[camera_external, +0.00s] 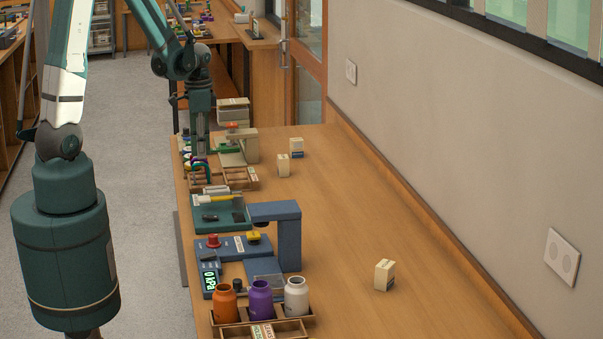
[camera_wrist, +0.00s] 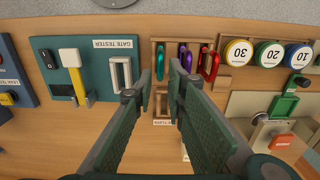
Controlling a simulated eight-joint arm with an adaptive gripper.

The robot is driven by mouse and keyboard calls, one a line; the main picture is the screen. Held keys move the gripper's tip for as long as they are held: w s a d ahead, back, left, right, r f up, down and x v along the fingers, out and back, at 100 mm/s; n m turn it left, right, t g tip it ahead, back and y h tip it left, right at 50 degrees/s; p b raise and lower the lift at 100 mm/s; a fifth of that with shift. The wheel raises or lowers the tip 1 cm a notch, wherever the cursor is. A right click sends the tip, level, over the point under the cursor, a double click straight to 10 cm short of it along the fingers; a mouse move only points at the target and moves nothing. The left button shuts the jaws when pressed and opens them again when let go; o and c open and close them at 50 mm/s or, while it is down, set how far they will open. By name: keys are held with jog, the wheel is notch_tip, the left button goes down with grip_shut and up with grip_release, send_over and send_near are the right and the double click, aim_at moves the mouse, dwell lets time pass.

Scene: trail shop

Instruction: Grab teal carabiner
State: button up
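The teal carabiner (camera_wrist: 160,62) hangs or stands in the left slot of a small wooden rack (camera_wrist: 222,84) in the wrist view. A purple carabiner (camera_wrist: 182,52) and a red carabiner (camera_wrist: 211,66) sit to its right. My gripper (camera_wrist: 161,72) is open and points at the rack, with the teal carabiner between its fingertips in the picture. Whether a finger touches it I cannot tell. In the external view my gripper (camera_external: 199,152) is low over the rack at the far end of the bench, where the carabiners are small and partly hidden.
A teal gate tester panel (camera_wrist: 44,62) with a yellow lever lies left of the rack. Round weights marked 30 (camera_wrist: 238,52), 20 and 10 and a green device (camera_wrist: 284,105) are to the right. The bench's right side (camera_external: 340,225) is mostly clear, apart from small boxes.

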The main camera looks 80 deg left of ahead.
aim_at(202, 164)
jog(key=shift+f, duration=0.2)
jog(key=shift+f, duration=2.4)
grip_shut()
jog(key=shift+r, duration=0.25)
jog(key=shift+r, duration=4.8)
